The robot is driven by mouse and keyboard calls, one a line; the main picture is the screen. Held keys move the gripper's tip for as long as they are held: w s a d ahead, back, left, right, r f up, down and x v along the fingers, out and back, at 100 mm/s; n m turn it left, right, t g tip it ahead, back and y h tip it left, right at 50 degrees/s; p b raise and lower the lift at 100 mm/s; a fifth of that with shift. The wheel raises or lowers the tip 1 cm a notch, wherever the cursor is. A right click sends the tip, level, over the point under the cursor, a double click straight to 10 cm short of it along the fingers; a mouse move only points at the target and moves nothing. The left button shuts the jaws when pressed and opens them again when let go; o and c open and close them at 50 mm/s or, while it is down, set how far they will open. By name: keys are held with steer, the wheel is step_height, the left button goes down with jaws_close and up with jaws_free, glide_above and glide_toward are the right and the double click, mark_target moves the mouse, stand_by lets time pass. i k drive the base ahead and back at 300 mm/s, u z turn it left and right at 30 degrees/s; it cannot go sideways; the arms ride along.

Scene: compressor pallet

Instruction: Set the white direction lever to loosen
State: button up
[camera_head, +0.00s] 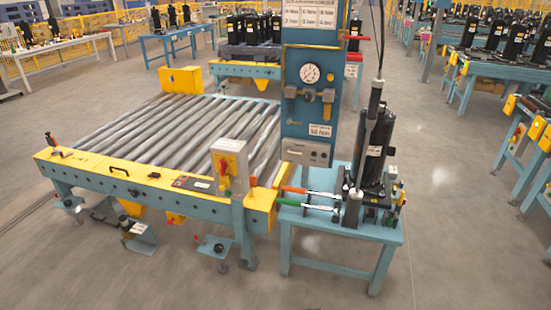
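I cannot make out a white direction lever for certain at this size. Two wrench-like tools lie on the blue stand (335,231) at the right, one with an orange handle (294,190) and one with a green handle (291,204). Their metal ends point right, toward the black compressor (374,155), and any small lever on them is too small to tell. A dark tool (375,98) hangs on a cable in front of the compressor. My gripper is not in view.
A blue column (295,110) with a round gauge (310,73) stands behind the stand. A roller conveyor (190,130) with a yellow front rail and a switch box (229,163) lies to the left. Tables with compressors stand at right and back. The front floor is clear.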

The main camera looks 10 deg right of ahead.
mark_target(288, 150)
steer(key=z, duration=0.15)
steer(key=i, duration=0.95)
steer(key=z, duration=0.55)
steer(key=k, duration=0.2)
steer(key=u, duration=2.6)
